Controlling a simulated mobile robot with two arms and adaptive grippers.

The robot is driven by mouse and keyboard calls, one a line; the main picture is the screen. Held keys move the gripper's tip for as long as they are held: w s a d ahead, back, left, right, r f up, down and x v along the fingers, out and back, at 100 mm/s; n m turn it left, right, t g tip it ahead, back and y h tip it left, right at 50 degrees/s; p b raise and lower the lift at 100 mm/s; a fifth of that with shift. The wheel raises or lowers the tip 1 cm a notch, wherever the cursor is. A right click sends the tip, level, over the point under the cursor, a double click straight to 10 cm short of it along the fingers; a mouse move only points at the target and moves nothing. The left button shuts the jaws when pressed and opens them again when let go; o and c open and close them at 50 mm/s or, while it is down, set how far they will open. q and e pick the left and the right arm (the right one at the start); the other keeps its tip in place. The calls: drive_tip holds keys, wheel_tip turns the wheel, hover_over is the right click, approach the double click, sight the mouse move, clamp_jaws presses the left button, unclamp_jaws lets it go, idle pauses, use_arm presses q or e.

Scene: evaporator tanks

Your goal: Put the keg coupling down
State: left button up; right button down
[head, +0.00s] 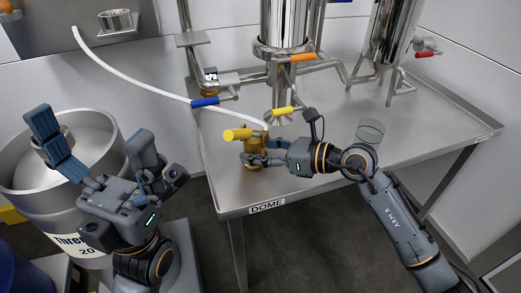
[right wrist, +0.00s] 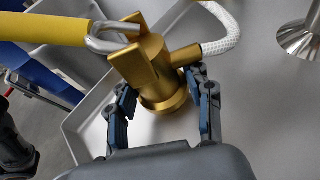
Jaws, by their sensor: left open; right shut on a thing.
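The keg coupling is a gold body (head: 255,158) with a yellow handle (head: 237,134) and a white braided hose (head: 135,79) attached. My right gripper (head: 266,151) is shut around the gold body. In the right wrist view the coupling (right wrist: 158,75) sits between the blue-padded fingers. It is near the front left corner of the steel table (head: 330,160), roughly upright. I cannot tell whether its base touches the tabletop. My left gripper (head: 92,132) is open and empty, in front of the steel keg (head: 105,168), hiding part of its top.
Steel tanks (head: 285,22) with coloured valve handles stand at the back of the table. The tabletop's front right area is clear. A blue container (head: 20,262) is at lower left.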

drive_tip(key=c, duration=0.6)
unclamp_jaws()
drive_tip(key=shift+f, duration=0.1)
drive_tip(key=shift+o, duration=0.2)
